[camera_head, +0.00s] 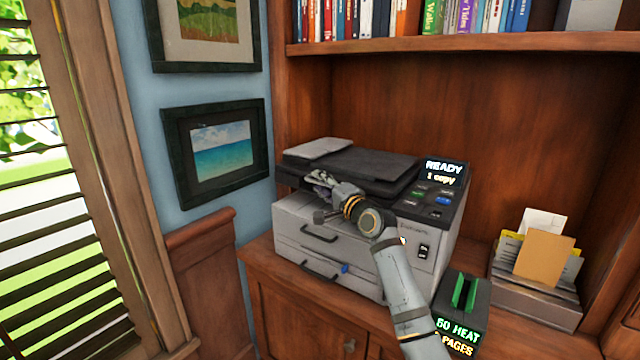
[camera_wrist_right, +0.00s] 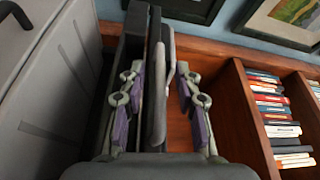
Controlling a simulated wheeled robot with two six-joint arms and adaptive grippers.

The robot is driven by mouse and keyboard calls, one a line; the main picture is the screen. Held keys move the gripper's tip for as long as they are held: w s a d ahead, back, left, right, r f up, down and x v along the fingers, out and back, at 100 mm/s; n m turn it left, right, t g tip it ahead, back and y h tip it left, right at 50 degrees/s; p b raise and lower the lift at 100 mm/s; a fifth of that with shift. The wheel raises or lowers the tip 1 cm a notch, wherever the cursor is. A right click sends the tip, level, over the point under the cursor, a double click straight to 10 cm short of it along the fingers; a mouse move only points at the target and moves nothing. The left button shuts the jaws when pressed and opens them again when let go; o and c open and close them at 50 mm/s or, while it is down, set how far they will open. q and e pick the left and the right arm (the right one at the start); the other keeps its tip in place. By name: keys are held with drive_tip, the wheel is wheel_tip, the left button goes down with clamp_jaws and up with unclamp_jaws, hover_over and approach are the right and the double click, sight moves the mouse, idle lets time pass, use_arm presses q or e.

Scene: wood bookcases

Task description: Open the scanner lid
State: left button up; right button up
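The scanner (camera_head: 330,252) is a light grey machine with a dark lid (camera_head: 372,163) on top. The lid lies flat or nearly so; I cannot tell whether there is a small gap under it. My right gripper (camera_head: 322,187) is at the lid's front left edge. In the wrist view my right gripper (camera_wrist_right: 164,105) has its fingers spread on either side of the dark lid edge (camera_wrist_right: 155,85), with a gap visible beside the right finger. My left gripper is not in view.
The scanner stands on a wooden cabinet inside a bookcase. A lit control panel (camera_head: 430,200) is on its right. A dark box with a green slot (camera_head: 466,292) and a paper holder (camera_head: 535,290) stand to the right. A book shelf (camera_head: 460,42) runs above, with open space below it.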

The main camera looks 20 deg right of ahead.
drive_tip(key=shift+w+a, duration=0.1)
drive_tip(key=shift+w, duration=0.25)
clamp_jaws()
